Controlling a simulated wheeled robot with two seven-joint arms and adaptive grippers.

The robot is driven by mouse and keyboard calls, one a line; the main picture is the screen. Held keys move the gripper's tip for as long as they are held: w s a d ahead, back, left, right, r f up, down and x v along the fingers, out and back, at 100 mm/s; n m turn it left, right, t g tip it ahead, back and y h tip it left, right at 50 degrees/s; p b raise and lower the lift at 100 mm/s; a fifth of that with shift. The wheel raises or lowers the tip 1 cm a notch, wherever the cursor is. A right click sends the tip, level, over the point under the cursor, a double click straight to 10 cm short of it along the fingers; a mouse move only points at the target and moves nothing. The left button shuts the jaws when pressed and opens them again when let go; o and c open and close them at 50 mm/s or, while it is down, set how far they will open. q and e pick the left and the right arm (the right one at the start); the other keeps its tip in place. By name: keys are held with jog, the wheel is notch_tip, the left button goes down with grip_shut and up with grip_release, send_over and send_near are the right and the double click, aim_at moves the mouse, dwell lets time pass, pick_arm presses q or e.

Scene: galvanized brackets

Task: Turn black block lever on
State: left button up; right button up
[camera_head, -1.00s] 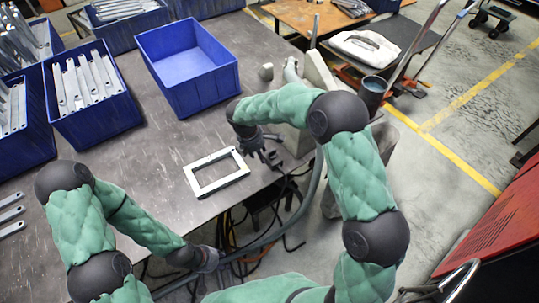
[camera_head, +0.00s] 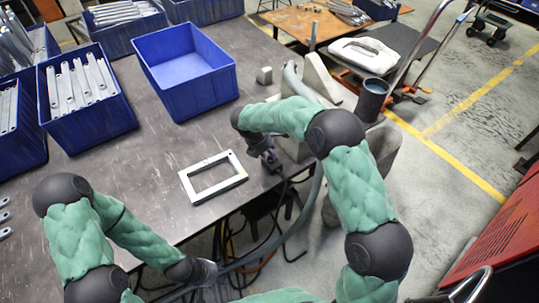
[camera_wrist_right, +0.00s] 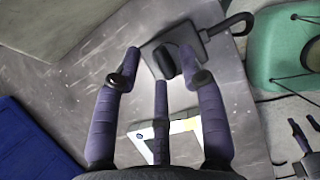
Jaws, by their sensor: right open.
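In the right wrist view, a dark flat block (camera_wrist_right: 185,40) lies on the table near its edge. A black hooked lever (camera_wrist_right: 232,24) sticks out from its right side. A round black part (camera_wrist_right: 165,62) shows at its lower left. In the head view the right gripper (camera_head: 268,162) is by the table edge, and the block and lever cannot be made out there. My left gripper (camera_head: 204,271) is low, beyond the table edge; its fingers look apart in the wrist view (camera_wrist_right: 304,134).
A pale rectangular frame (camera_head: 240,177) lies on the table (camera_head: 150,165). An empty blue bin (camera_head: 190,98) stands behind it. Blue bins of metal brackets (camera_head: 88,138) stand at left. A dark cup (camera_head: 372,98) and grey blocks (camera_head: 318,82) are at right.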

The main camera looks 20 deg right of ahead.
jog(key=shift+d+f, duration=0.1)
jog(key=shift+f, duration=0.2)
grip_shut()
